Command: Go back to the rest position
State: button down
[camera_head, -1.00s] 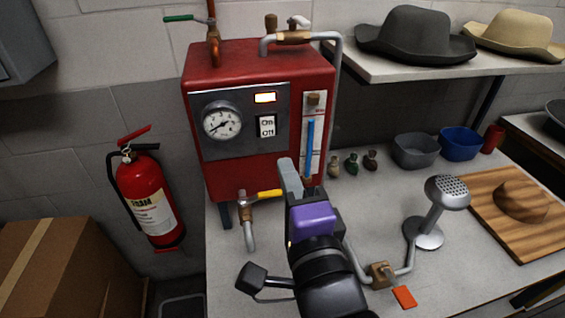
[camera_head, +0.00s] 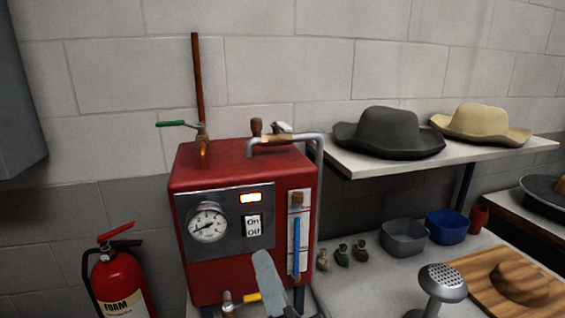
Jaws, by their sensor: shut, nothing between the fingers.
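My gripper (camera_head: 268,285) shows at the bottom middle, in front of the lower part of the red boiler (camera_head: 235,160). Only its grey finger end is in view; it is shut and empty, and the rest of my arm is below the picture. The boiler has a round gauge (camera_head: 207,222), a lit orange indicator, an On/Off switch (camera_head: 253,226) and a blue sight tube (camera_head: 297,246). A yellow-handled valve (camera_head: 247,298) is low on its front, just left of the finger.
A steam head (camera_head: 442,283) stands on the table beside a wooden board (camera_head: 470,272). Grey (camera_head: 404,238) and blue (camera_head: 447,227) bowls sit behind. A shelf (camera_head: 345,168) bears a dark hat (camera_head: 390,133) and a tan hat (camera_head: 482,124). A fire extinguisher (camera_head: 120,283) hangs at left.

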jog(key=s+d+f+n+g+h, duration=0.1)
jog(key=s+d+f+n+h, duration=0.1)
jog(key=s+d+f, duration=0.5)
jog(key=s+d+f+n+g+h, duration=0.1)
jog(key=s+d+f+n, duration=0.3)
jog(key=s, duration=0.9)
jog(key=s+d+f+n+g+h, duration=0.2)
jog(key=s+d+f+n+h, duration=0.1)
jog(key=s+d+f, duration=0.8)
notch_tip(320, 180, down, 2)
jog(key=shift+h, duration=0.5)
